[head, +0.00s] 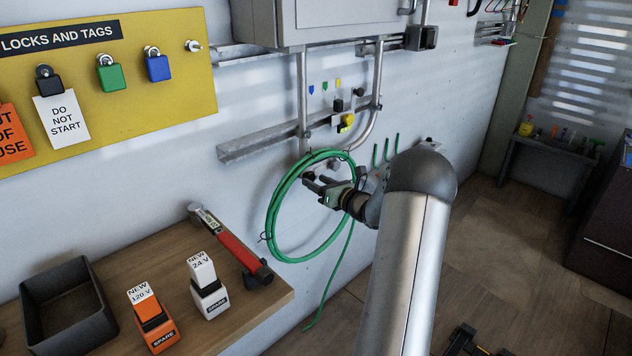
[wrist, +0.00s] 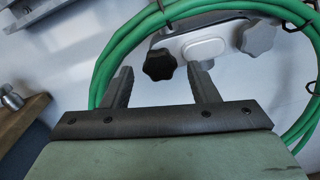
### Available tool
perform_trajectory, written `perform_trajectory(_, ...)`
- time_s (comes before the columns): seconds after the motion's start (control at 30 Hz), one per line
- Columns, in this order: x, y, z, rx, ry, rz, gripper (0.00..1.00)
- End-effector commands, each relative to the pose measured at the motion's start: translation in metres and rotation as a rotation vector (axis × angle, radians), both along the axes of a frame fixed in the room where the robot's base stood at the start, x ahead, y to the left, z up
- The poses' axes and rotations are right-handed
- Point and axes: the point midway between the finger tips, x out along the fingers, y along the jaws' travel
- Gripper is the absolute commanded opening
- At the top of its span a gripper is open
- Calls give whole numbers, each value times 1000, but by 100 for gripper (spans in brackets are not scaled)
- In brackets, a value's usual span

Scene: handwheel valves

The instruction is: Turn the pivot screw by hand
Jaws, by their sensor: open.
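My gripper (head: 316,182) is open and empty, held near the wall in front of the coiled green hose. In the wrist view its two fingers (wrist: 161,80) point toward a black lobed knob (wrist: 160,63), which shows between and beyond the tips. A grey lobed knob (wrist: 256,36) sits to its right, beside a white rounded block (wrist: 197,42) on a grey plate. I cannot tell for sure which knob is the pivot screw. In the head view my arm and gripper hide much of this area.
The green hose (head: 276,208) hangs in loops around the gripper. Metal conduits (head: 302,100) run above.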

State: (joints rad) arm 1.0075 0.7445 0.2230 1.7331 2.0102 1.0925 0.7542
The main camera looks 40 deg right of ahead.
Motion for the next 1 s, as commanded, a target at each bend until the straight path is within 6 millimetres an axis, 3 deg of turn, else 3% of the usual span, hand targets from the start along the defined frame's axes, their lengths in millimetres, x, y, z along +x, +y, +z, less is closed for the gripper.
perform_trajectory(0.4,-42,-5,1,-1,0,-1,54)
perform_trajectory(0.87,-49,-5,0,-1,-1,0,54)
perform_trajectory(1.0,-61,-7,0,-1,0,-2,54)
